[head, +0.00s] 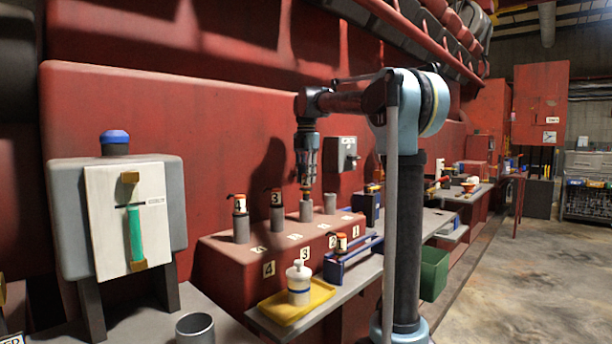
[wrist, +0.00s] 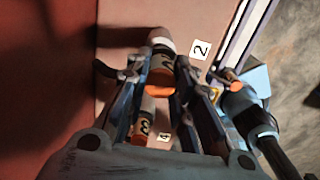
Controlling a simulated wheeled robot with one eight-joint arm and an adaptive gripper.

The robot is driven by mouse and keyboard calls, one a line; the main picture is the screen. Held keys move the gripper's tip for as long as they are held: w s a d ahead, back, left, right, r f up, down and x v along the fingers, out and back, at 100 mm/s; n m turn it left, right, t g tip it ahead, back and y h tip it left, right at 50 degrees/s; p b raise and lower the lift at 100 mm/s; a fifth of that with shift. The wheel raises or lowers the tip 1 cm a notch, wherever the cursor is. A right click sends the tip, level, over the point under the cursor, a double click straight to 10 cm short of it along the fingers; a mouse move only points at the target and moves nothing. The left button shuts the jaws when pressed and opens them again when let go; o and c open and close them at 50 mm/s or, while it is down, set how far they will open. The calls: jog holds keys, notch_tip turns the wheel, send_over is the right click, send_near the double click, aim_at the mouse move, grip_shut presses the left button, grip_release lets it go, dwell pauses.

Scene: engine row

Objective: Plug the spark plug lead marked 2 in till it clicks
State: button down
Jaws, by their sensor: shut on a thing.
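My gripper (head: 307,180) points down over the second-from-right grey post (head: 306,211) on the red block. It is shut on a dark lead with an orange end (wrist: 162,72), upright between the fingers in the wrist view; its mark is hard to read. In the head view only a small orange-brown part of the lead shows below the fingers, in line with the post top. I cannot tell whether it touches or how far it is on. A white plate marked 2 (wrist: 201,48) lies beside it in the wrist view.
Leads marked 4 (head: 240,204) and 3 (head: 276,198) stand on posts to the left. The right post (head: 330,203) is bare. Another lead (head: 341,243) stands at the blue rack (head: 352,262). A white bottle (head: 299,284) stands in a yellow tray (head: 318,298) in front.

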jog(key=shift+f, duration=1.8)
jog(key=c, duration=1.3)
grip_release()
notch_tip(320, 180, up, 12)
